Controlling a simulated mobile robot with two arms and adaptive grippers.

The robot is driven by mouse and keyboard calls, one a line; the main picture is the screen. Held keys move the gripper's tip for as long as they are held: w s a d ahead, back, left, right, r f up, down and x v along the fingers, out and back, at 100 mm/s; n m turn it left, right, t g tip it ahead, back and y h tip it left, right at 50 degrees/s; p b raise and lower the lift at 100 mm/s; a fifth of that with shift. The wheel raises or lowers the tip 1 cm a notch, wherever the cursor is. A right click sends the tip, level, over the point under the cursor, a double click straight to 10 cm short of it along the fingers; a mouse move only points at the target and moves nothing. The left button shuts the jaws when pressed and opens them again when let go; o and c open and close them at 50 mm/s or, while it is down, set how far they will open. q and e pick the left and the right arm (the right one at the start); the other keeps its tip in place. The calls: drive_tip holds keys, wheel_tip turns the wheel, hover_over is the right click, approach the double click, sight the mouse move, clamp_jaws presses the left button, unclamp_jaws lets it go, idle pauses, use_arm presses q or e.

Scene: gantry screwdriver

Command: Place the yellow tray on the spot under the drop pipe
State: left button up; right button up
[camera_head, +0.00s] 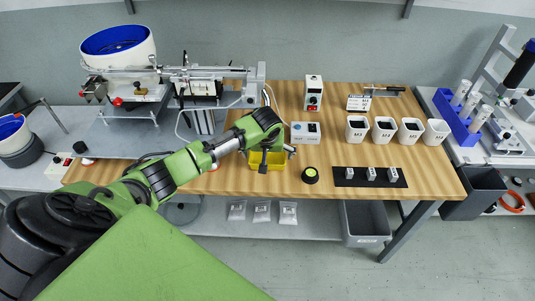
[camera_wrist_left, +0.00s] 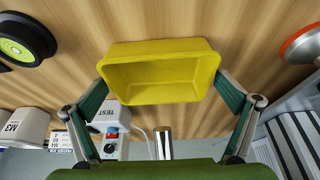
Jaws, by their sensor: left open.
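The yellow tray (camera_head: 268,183) stands on the wooden table near its front edge, partly hidden by my left gripper (camera_head: 268,157) in the head view. In the left wrist view the tray (camera_wrist_left: 160,88) is upright and looks empty. My left gripper is open, with one finger toward each short end of the tray. Whether the fingers touch it I cannot tell. The feeder machine (camera_head: 165,72) is at the back left. A short metal cylinder (camera_wrist_left: 163,145) shows in the left wrist view; I cannot tell whether it is the drop pipe. My right gripper is not in view.
A black round item with a lime top (camera_head: 310,175) stands close right of the tray. A white test box (camera_head: 305,132) is behind it. Several white cups (camera_head: 384,129) and a black mat (camera_head: 369,177) with small blocks are to the right.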

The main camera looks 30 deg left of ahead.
use_arm(q)
drive_tip(key=v, duration=1.2)
drive_tip(key=shift+r, duration=0.2)
drive_tip(key=shift+w, duration=0.1)
